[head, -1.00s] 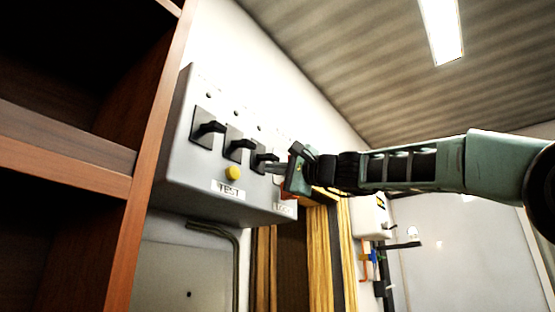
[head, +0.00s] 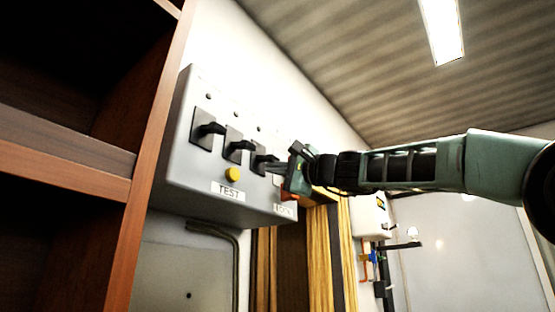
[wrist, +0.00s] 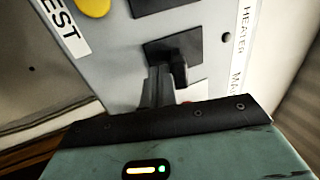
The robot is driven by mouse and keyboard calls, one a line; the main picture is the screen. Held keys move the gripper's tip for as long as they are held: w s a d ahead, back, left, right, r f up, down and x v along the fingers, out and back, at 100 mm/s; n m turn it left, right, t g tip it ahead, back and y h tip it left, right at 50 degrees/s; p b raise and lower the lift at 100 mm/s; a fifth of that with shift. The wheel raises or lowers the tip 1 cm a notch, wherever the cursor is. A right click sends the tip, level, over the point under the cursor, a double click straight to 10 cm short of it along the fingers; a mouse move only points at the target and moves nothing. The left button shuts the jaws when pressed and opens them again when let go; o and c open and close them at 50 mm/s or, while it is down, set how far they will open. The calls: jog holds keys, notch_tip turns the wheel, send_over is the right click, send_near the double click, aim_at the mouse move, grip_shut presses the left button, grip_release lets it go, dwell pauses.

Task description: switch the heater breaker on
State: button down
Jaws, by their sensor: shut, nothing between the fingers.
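The grey breaker panel (head: 172,177) on the wall carries a row of black levers on dark plates. The third lever from the left (head: 262,159) is at my gripper (head: 271,167). In the wrist view, this lever (wrist: 180,70) stands out from its plate, beside the HEATER label (wrist: 244,28). My gripper's fingers (wrist: 156,76) are shut and empty, with their tips close beside the lever on its TEST-label side. I cannot tell whether they touch it. The gripper body hides the panel's right part in the head view.
A yellow button (head: 232,174) sits above the TEST label (head: 228,191). Two more levers (head: 211,129) (head: 242,146) stand to the left. A wooden shelf (head: 150,150) borders the panel on the left. A white box (head: 369,217) hangs beyond the curtain (head: 319,250).

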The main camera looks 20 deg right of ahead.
jog(key=shift+s+d+r+p, duration=0.1)
jog(key=shift+r+p, duration=0.4)
jog(key=shift+r, duration=0.45)
jog(key=shift+r+p, duration=0.35)
jog(key=shift+p, duration=0.15)
jog(key=shift+f, duration=0.1)
jog(key=shift+s+d+f+b, duration=0.15)
jog(key=shift+s+f+b, duration=0.1)
jog(key=shift+b, duration=0.35)
jog(key=s+d+b, duration=0.5)
jog(key=s, duration=0.2)
jog(key=shift+s+d+f+b, duration=0.2)
jog(key=shift+f+b, duration=0.15)
